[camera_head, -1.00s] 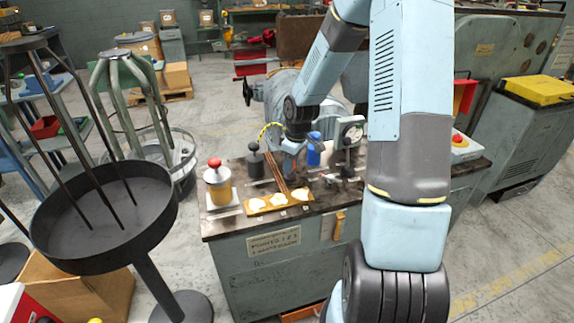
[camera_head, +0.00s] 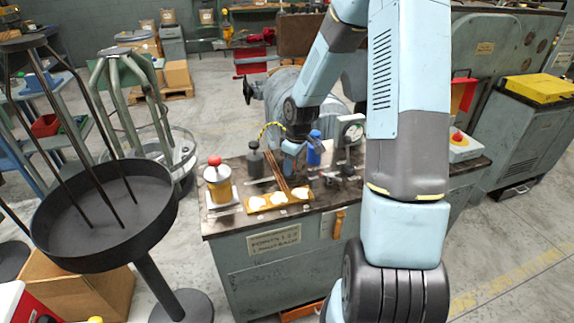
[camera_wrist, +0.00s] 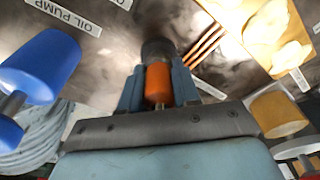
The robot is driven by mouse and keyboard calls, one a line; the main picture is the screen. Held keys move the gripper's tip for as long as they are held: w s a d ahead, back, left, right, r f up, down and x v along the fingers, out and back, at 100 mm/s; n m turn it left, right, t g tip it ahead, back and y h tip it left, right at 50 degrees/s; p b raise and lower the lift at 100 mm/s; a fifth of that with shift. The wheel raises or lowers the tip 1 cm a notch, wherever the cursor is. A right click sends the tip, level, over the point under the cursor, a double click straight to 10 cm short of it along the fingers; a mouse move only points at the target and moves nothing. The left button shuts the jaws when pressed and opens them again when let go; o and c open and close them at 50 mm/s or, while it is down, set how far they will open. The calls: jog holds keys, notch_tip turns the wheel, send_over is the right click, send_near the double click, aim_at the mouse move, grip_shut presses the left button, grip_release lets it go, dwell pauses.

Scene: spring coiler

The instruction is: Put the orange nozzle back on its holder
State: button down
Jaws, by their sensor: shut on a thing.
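The orange nozzle (camera_wrist: 158,83) sits between the two blue-grey fingers of my gripper (camera_wrist: 157,90) in the wrist view, and the gripper is shut on it. A dark round part (camera_wrist: 158,50) lies just beyond the nozzle's far end. I cannot tell whether this is part of the nozzle or its holder, or whether they touch. In the head view my gripper (camera_head: 291,153) is low over the bench (camera_head: 236,222), between the copper rods and the blue oil pump. The nozzle is too small or hidden there. I cannot make out the holder for certain.
The blue oil pump (camera_head: 314,152) stands close right of my gripper. A yellow board with white pieces (camera_head: 293,203) lies at the front. A dial gauge (camera_head: 352,128) stands right.

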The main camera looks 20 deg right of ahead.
jog(key=c, duration=0.7)
grip_release()
jog(key=shift+c, duration=0.2)
notch_tip(320, 180, up, 26)
jog(key=s+d, duration=0.1)
jog(key=shift+s+d+r, duration=0.2)
jog(key=shift+r, duration=0.05)
dwell(0.8)
dwell(0.5)
